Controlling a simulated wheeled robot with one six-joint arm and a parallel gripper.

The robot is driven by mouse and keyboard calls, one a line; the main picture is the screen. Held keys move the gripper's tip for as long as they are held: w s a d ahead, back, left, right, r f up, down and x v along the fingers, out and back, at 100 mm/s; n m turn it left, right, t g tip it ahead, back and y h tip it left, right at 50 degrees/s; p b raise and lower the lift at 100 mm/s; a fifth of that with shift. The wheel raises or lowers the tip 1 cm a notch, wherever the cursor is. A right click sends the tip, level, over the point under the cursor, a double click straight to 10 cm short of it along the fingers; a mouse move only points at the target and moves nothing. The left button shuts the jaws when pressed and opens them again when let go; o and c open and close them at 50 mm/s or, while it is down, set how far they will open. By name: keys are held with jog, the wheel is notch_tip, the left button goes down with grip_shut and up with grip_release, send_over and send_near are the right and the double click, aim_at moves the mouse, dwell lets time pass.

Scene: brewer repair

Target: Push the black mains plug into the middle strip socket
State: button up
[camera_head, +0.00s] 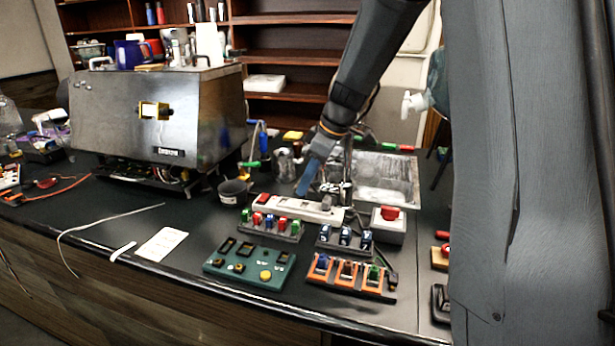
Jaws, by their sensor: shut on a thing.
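The white power strip (282,208) lies on the dark bench, with a red switch (263,198) at its left end. A dark grey plug-like block (326,203) stands on its right part. My gripper (301,189) reaches down from the upper right, with its blue fingers just above the middle of the strip. It is shut on the black mains plug, which is small and mostly hidden by the fingers. I cannot tell whether the plug touches the middle socket.
In front of the strip stand colored block racks (272,232), a green panel (248,262) and an orange terminal rack (347,279). A red-button box (389,224) is at right. A black cup (234,192) and the steel brewer (150,118) are at left, a sink (385,180) behind.

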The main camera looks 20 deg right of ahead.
aim_at(307, 193)
notch_tip(307, 193, down, 2)
jog(key=shift+b, duration=0.4)
jog(key=shift+d+f+b, duration=0.1)
jog(key=shift+f+b, duration=0.65)
jog(key=shift+b, duration=0.45)
dwell(2.3)
jog(key=o, duration=1.1)
jog(key=shift+r, duration=0.1)
jog(key=shift+b+v, duration=0.65)
jog(key=shift+v, duration=3.15)
